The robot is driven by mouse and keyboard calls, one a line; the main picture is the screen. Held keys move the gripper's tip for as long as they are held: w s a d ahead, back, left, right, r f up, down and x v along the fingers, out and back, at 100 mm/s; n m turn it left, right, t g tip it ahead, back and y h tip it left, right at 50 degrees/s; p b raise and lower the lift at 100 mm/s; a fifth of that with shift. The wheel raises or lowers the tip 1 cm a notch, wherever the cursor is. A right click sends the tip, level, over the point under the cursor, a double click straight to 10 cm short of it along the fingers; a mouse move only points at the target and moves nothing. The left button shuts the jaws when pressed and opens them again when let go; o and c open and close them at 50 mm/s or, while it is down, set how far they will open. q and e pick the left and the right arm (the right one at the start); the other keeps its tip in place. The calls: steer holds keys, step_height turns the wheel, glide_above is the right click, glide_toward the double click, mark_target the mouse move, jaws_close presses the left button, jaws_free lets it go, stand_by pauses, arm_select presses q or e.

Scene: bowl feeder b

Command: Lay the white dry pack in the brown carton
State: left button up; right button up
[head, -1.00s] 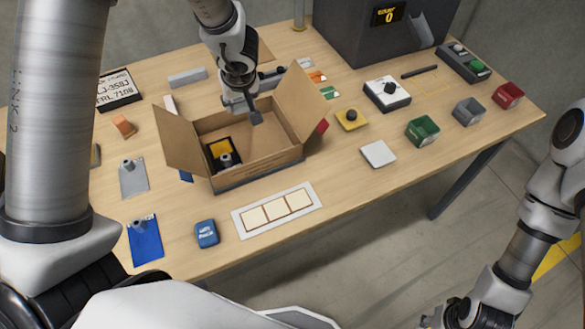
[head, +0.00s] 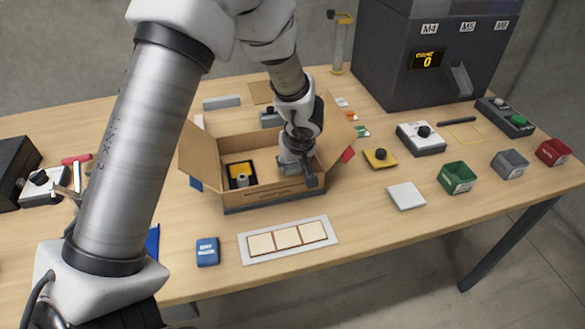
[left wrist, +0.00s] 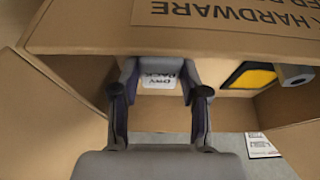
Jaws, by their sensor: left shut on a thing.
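The brown carton (head: 270,193) stands open on the table with its flaps spread. My left gripper (head: 311,181) is over the right part of the carton, by its near wall. In the left wrist view, my left gripper (left wrist: 158,85) is shut on the white dry pack (left wrist: 160,79), whose printed face shows between the fingers. The pack is hidden in the head view. I cannot tell whether it touches the carton floor. The carton's printed wall (left wrist: 230,15) shows close by. My right gripper is out of view.
A black-and-yellow item with a grey cylinder (head: 240,177) sits in the carton's left part. A white tray with three squares (head: 289,240) and a blue box (head: 207,251) lie in front. A white square (head: 405,196) and small bins (head: 457,178) are to the right.

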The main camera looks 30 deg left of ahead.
arm_select(q)
steer(key=shift+r, duration=0.15)
steer(key=o, duration=0.8)
steer(key=shift+f, duration=0.2)
steer(key=shift+c, duration=0.2)
steer(key=shift+r, duration=0.1)
steer(key=p+v, duration=0.7)
steer(key=v, duration=0.5)
steer(key=shift+s+r, duration=0.1)
